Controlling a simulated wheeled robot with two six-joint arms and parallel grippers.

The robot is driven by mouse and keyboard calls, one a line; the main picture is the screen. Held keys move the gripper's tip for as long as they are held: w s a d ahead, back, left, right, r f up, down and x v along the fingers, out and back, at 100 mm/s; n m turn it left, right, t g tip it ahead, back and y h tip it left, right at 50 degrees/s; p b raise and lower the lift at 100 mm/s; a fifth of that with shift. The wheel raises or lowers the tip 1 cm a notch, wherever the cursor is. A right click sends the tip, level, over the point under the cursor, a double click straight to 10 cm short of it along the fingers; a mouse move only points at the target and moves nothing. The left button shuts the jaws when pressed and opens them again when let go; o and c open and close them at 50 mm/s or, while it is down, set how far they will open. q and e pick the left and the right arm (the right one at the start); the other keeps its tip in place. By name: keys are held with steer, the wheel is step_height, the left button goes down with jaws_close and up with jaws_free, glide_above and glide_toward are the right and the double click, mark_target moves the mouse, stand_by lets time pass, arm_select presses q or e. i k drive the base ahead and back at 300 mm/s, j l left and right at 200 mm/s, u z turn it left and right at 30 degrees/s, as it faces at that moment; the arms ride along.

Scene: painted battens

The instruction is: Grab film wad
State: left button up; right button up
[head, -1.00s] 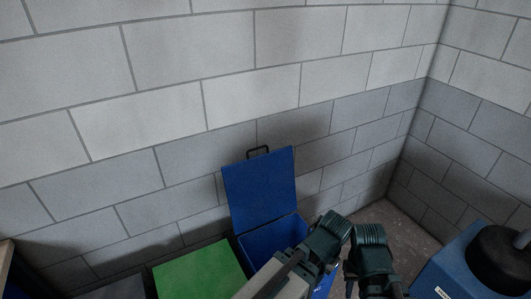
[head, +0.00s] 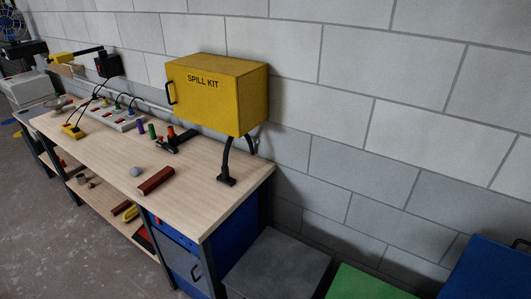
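A small grey rounded lump (head: 136,171) lies on the wooden bench top (head: 205,207), left of a dark red block (head: 156,181). It may be the film wad, but it is too small to be sure. Nothing touches it. Neither of my grippers shows in the head view now.
A yellow spill kit box (head: 217,95) stands over the bench's back right, beside a black bent stand (head: 227,175). A power strip (head: 112,120) and several small coloured items lie farther left. Grey (head: 278,265) and green (head: 365,284) lids are right of the bench. Floor in front is clear.

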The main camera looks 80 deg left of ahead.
mark_target(134, 171)
steer(key=u, duration=3.8)
steer(key=i+j+z, duration=0.1)
steer(key=i+j, duration=0.35)
steer(key=i, duration=0.3)
steer(key=i+j+z, duration=0.1)
steer(key=i+j, duration=0.4)
steer(key=i, duration=0.2)
steer(key=i+j+z, duration=0.1)
steer(key=i+j, duration=0.45)
steer(key=i, duration=0.15)
